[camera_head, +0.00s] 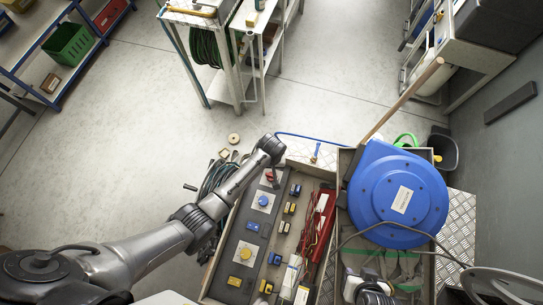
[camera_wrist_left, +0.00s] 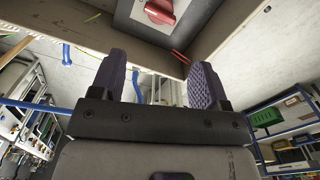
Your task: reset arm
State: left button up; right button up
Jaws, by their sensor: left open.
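My left arm (camera_head: 232,190) reaches in from the left in the head view, its wrist end above the far end of the grey switch panel (camera_head: 232,268). My left gripper (camera_wrist_left: 160,84) shows in the left wrist view with its two ridged purple-grey fingers spread apart and nothing between them. A red rotary knob (camera_wrist_left: 158,11) on a plate lies beyond the fingertips, apart from them. The fingers are hard to make out in the head view.
A blue hose reel (camera_head: 376,205) stands right of the panel, with a wooden pole (camera_head: 403,98) leaning behind it. A hose coil (camera_head: 213,180) lies left of the panel. A white shelf trolley (camera_head: 236,85) stands behind. The floor at left is clear.

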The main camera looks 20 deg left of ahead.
dwell(0.6)
pick_arm(q)
jog(key=w+a+r+m+t+p, duration=0.2)
jog(key=r+m+t, duration=0.45)
jog(key=r, duration=1.75)
jog(key=s+a+r+p, duration=0.2)
jog(key=s+r, duration=0.2)
jog(key=s, duration=0.3)
jog(key=s+a+r+p, duration=0.2)
jog(key=s+a+r, duration=0.1)
jog(key=s, duration=0.4)
jog(key=s+a+f+g+p, duration=0.1)
jog(key=s+f, duration=0.4)
jog(key=s, duration=0.8)
jog(key=shift+s+g+p, duration=0.15)
jog(key=shift+g+p, duration=0.6)
jog(key=shift+g, duration=0.2)
